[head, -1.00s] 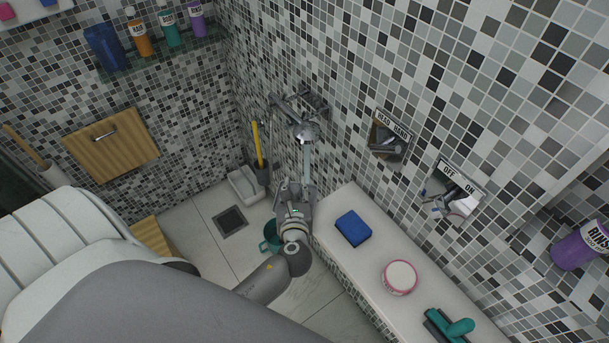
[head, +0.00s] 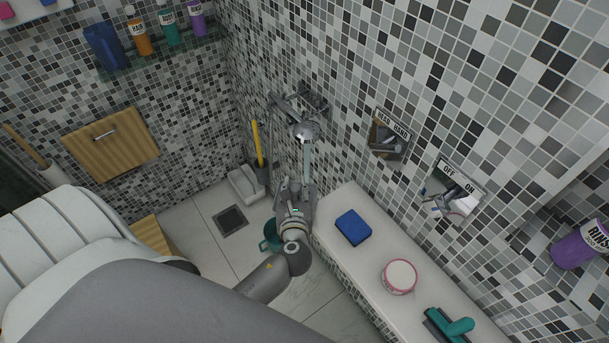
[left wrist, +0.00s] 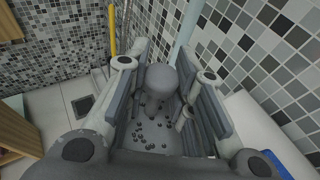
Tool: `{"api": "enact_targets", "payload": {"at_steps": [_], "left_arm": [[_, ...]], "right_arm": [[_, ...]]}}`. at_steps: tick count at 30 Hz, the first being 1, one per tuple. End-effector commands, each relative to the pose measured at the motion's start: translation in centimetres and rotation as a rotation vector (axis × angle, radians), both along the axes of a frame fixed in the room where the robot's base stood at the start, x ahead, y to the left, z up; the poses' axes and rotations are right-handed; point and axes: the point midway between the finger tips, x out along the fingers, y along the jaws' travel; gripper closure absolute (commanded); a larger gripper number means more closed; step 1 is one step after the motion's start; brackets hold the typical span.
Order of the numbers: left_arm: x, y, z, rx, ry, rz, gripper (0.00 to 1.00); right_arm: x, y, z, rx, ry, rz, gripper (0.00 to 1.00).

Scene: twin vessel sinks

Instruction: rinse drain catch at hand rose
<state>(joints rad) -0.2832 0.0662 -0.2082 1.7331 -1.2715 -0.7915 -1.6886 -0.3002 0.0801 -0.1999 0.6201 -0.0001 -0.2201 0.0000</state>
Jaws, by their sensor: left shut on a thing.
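My left gripper (head: 297,190) is below the chrome hand rose (head: 303,131) on the tiled wall. A pale blue water stream (head: 307,160) runs straight down from the rose to the gripper. In the left wrist view my left gripper (left wrist: 165,75) is shut on the grey drain catch (left wrist: 160,125), which has a rounded knob and many dark specks or holes. The stream (left wrist: 185,38) shows just beyond the fingers there; I cannot tell exactly where it strikes the catch. In the head view the catch is hidden by the gripper. My right gripper is not in view.
A white ledge (head: 345,268) to the right bears a blue sponge (head: 353,227), a pink-rimmed tub (head: 399,277) and a teal-handled tool (head: 450,325). The HEAD/HAND selector (head: 388,139) and OFF/ON lever (head: 452,192) are on the wall. A dark floor drain (head: 230,220) and teal mug (head: 270,236) are low down.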

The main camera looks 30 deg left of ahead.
Motion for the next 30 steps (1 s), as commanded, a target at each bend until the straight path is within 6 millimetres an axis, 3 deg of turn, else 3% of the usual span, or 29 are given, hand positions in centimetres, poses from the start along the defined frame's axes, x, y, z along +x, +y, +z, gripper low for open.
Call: {"api": "enact_targets", "payload": {"at_steps": [10, 24, 30], "left_arm": [[-0.4, 0.0, 0.5, 0.001, 0.001, 0.0, 1.0], [-4.0, -0.4, 3.6, 0.001, 0.002, -0.001, 1.0], [-5.0, -0.5, 4.1, 0.0, 0.001, 0.0, 1.0]], "right_arm": [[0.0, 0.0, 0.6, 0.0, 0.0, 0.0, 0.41], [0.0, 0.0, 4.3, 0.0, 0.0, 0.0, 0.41], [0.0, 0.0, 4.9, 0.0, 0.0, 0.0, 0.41]]}}
